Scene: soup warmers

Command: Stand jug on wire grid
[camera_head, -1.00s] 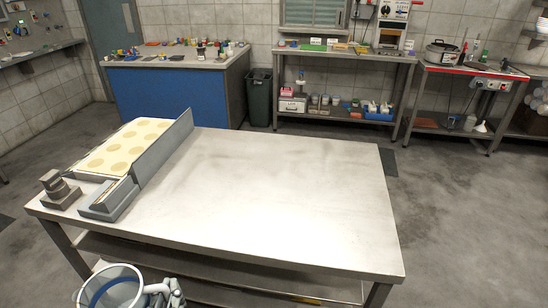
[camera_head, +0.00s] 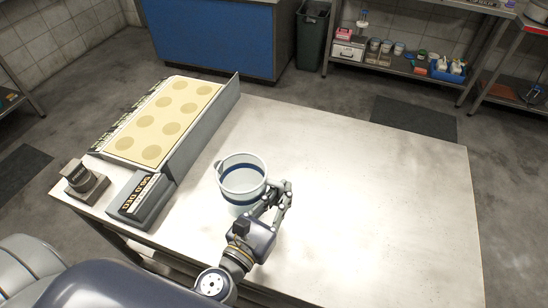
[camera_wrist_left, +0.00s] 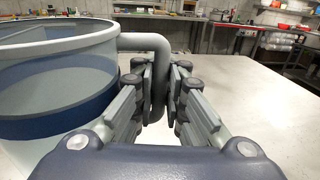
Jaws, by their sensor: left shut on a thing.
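The jug (camera_head: 241,183) is clear with a white rim and a dark blue band. In the head view it is upright over the near left part of the metal table. I cannot tell whether its base touches the table. My left gripper (camera_head: 284,190) is shut on the jug's handle, at the jug's right side. In the left wrist view the jug (camera_wrist_left: 60,85) fills the left side, and its grey handle (camera_wrist_left: 160,75) passes between the fingers of the gripper (camera_wrist_left: 165,88). I cannot make out a wire grid. My right gripper is not in view.
On the table (camera_head: 370,200), a cream tray with round spots (camera_head: 165,120) has a grey wall along its right side. A grey labelled block (camera_head: 140,198) and a dark stepped block (camera_head: 83,182) stand at the left corner. The table's middle and right are clear.

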